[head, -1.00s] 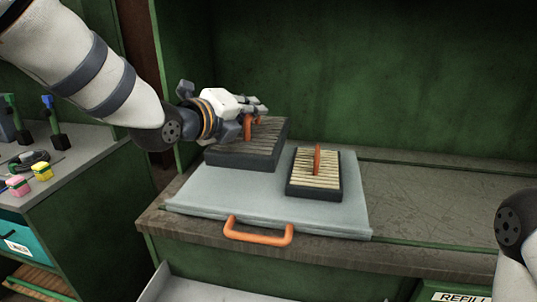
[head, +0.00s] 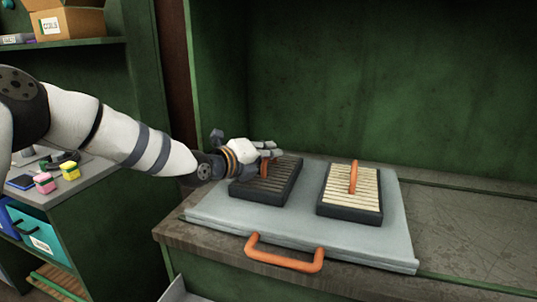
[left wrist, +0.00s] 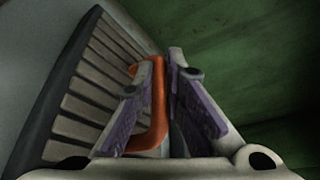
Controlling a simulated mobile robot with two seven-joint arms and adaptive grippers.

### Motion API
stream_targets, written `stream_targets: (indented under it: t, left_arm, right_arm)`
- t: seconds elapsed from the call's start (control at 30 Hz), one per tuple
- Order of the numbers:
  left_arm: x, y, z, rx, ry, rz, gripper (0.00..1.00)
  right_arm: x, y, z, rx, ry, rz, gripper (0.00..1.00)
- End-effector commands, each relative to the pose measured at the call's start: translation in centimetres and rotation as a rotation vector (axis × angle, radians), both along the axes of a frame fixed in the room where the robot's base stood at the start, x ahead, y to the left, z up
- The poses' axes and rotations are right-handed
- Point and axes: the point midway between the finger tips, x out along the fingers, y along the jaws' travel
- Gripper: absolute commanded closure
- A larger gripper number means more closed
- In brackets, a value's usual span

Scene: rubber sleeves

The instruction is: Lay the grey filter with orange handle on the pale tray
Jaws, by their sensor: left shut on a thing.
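The grey filter (head: 280,186), a dark block with brownish-grey pleats, is over the left part of the pale tray (head: 225,222). It looks level and flat on the tray or very close to it; I cannot tell if it touches. My left gripper (head: 268,157) is shut on its upright orange handle. In the left wrist view, the fingers (left wrist: 155,80) stand on either side of the orange handle (left wrist: 155,110), with the filter's pleats (left wrist: 95,80) to the left. The fingers hide part of the handle. My right gripper is out of view.
A second filter (head: 340,212) with cream pleats, a dark frame and an orange handle lies on the tray's right part, separated by a narrow gap. The tray's own orange handle (head: 285,263) sticks out at the front. The worktop (head: 465,220) is clear at right.

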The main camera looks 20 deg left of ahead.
Motion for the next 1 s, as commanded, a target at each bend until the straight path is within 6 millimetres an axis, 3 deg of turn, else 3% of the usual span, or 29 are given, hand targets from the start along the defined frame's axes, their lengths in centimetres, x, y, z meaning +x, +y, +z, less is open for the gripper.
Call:
stream_targets:
  t: [0.1, 0.13, 0.2, 0.57, 1.0]
  left_arm:
    - [0.0, -0.1, -0.2, 0.001, -0.001, -0.001, 1.0]
    - [0.0, 0.0, -0.2, 0.001, 0.0, -0.001, 0.82]
    - [0.0, 0.0, -0.2, 0.0, 0.001, -0.001, 0.69]
    - [-0.2, 0.1, 0.3, 0.0, -0.001, 0.0, 0.69]
    - [-9.0, 3.4, 3.2, -0.001, -0.012, 0.001, 0.69]
  right_arm:
    - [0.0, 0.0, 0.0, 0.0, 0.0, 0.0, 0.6]
    - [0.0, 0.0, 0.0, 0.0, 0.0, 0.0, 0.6]
    - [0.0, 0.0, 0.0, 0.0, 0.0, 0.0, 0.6]
    - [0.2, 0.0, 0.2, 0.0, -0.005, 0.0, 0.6]
    - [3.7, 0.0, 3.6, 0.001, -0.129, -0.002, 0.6]
